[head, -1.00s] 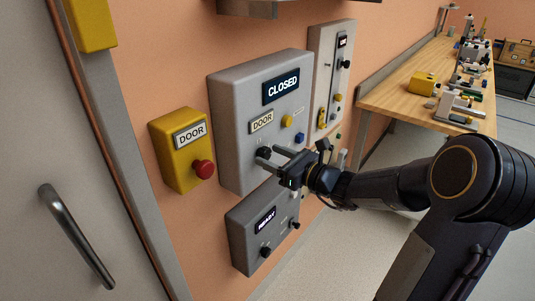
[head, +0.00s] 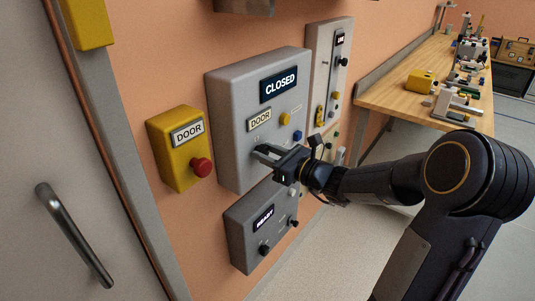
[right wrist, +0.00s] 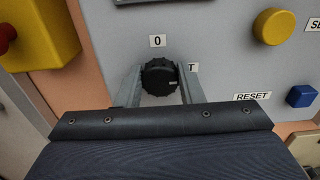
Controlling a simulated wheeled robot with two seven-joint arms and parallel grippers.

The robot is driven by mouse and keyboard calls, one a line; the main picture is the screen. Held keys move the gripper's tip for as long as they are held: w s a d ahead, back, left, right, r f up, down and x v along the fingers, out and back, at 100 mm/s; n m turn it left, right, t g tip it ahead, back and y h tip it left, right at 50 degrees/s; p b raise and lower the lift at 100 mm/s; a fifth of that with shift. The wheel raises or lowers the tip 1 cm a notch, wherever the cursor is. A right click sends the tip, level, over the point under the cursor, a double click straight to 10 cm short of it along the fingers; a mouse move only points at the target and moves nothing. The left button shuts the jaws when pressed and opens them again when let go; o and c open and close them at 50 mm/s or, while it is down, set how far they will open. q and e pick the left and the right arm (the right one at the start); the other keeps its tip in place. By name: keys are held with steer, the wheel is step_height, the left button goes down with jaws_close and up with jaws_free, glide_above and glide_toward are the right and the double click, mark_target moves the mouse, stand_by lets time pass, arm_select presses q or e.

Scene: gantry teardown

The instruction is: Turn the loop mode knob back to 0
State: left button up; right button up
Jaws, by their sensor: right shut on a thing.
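The loop mode knob (right wrist: 160,77) is a black ribbed knob on the grey panel (head: 236,95) with the CLOSED display. In the right wrist view a "0" label (right wrist: 158,41) sits above it, and a label ending in "T" is partly hidden to its right. A pale mark on the knob's face points right, toward that "T" label and away from the 0. My right gripper (head: 267,153) has its fingers on either side of the knob and is shut on it. The fingers hide most of the knob in the head view. My left gripper is not in view.
A yellow box (head: 172,155) with a red button (head: 200,167) is left of the panel. A yellow button (head: 285,119) and a blue button (head: 297,135) are on the panel. A smaller READY box (head: 240,235) is below. A workbench (head: 385,96) stands at the right.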

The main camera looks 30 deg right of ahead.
steer(key=shift+f+n+b, duration=0.2)
steer(key=shift+n+b, duration=0.2)
steer(key=shift+b, duration=0.25)
steer(key=shift+a+f+n+b, duration=0.1)
steer(key=shift+n+b, duration=4.2)
steer(key=shift+b, duration=1.65)
steer(key=shift+a+n+b, duration=0.1)
steer(key=shift+n+b, duration=4.2)
steer(key=shift+b, duration=1.6)
steer(key=o, duration=1)
steer(key=shift+s, duration=0.15)
